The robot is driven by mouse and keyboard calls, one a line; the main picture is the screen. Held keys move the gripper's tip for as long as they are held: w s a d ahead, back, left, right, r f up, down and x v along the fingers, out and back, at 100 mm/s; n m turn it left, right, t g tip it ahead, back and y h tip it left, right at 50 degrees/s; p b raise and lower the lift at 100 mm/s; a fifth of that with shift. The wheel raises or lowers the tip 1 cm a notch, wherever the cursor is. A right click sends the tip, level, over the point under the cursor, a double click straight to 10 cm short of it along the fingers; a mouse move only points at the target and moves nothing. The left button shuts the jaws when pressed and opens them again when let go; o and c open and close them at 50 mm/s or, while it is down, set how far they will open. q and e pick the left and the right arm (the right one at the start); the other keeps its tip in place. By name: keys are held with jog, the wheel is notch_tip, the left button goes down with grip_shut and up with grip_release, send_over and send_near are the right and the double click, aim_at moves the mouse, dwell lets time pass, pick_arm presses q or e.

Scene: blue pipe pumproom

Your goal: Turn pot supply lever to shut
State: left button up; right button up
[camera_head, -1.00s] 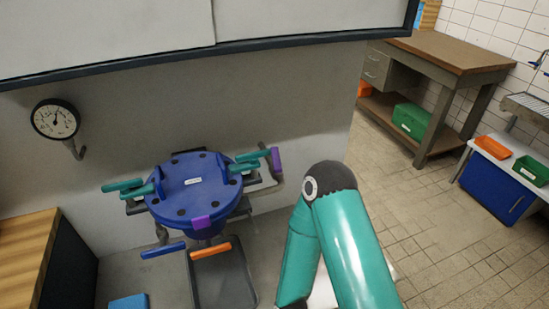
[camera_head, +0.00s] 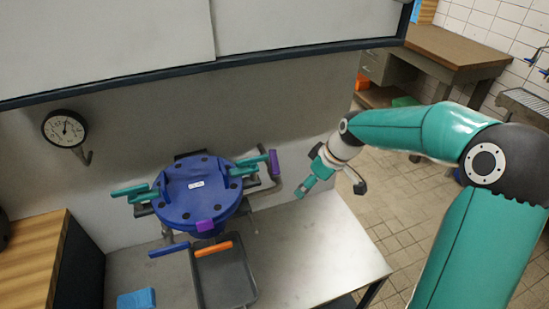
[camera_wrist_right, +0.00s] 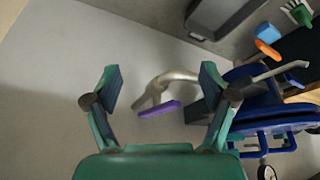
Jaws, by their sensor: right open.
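A blue round pot (camera_head: 195,190) with a bolted lid stands against the grey wall. A purple lever (camera_head: 274,162) is at its right side, upright in the head view. In the right wrist view the purple lever (camera_wrist_right: 160,109) shows beside a bent metal pipe (camera_wrist_right: 158,88). My right gripper (camera_head: 307,188) is open and empty, to the right of the pot and apart from the lever. In the right wrist view my right gripper (camera_wrist_right: 160,82) has its fingers spread, with the lever between them in the picture. No label names the supply lever. My left gripper is not in view.
A gauge (camera_head: 65,128) hangs on the wall. A blue block (camera_head: 136,299) lies front left. The bench top (camera_head: 325,245) right of the tray is clear.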

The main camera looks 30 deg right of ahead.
aim_at(275, 162)
jog(key=w+a+p, duration=0.1)
jog(key=w, duration=0.2)
jog(key=w+r+p, duration=0.1)
jog(key=w+p, duration=0.1)
jog(key=w, duration=0.2)
jog(key=w+a+r+p, duration=0.1)
jog(key=w+p, duration=0.1)
jog(key=w, duration=0.2)
jog(key=shift+a, duration=0.35)
jog(key=shift+x, duration=1.15)
jog(key=shift+w+f, duration=0.15)
jog(key=shift+f, duration=0.4)
jog(key=c, duration=1.4)
